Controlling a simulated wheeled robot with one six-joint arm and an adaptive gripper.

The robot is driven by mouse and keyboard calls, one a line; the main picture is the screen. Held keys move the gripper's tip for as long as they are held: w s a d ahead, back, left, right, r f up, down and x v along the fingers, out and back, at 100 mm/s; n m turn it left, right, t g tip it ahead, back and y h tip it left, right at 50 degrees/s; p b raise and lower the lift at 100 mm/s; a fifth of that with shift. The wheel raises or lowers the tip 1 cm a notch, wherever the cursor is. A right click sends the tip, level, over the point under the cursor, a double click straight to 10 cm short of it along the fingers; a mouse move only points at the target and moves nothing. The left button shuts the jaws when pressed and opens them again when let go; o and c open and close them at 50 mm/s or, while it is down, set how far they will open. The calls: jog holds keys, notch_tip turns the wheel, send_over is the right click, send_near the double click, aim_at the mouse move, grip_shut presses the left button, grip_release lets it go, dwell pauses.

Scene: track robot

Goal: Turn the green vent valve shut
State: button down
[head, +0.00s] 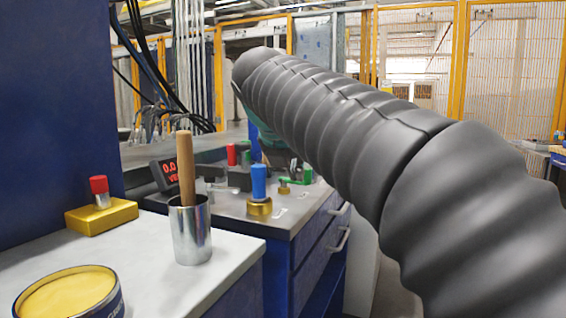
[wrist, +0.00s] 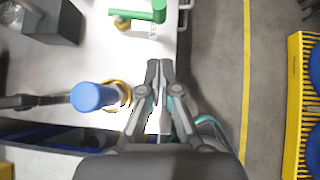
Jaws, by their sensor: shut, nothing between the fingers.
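My gripper (wrist: 160,68) is shut and empty. Its fingertips are below the lever in the wrist view and do not touch it.
A blue-capped valve (wrist: 92,96) stands left of my fingers; it also shows in the head view (head: 259,184). A red-capped part (head: 232,155) and a display (head: 163,174) sit behind. A metal cup with a wooden handle (head: 190,235) stands nearer. Floor lies right of the bench.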

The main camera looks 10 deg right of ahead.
aim_at(306, 181)
jog(key=w, duration=0.1)
jog(key=w+d+f, duration=0.2)
jog(key=w, duration=0.1)
jog(key=shift+d, duration=0.15)
jog(key=shift+w+d, duration=0.25)
jog(key=shift+w, duration=0.35)
jog(key=shift+r, duration=0.1)
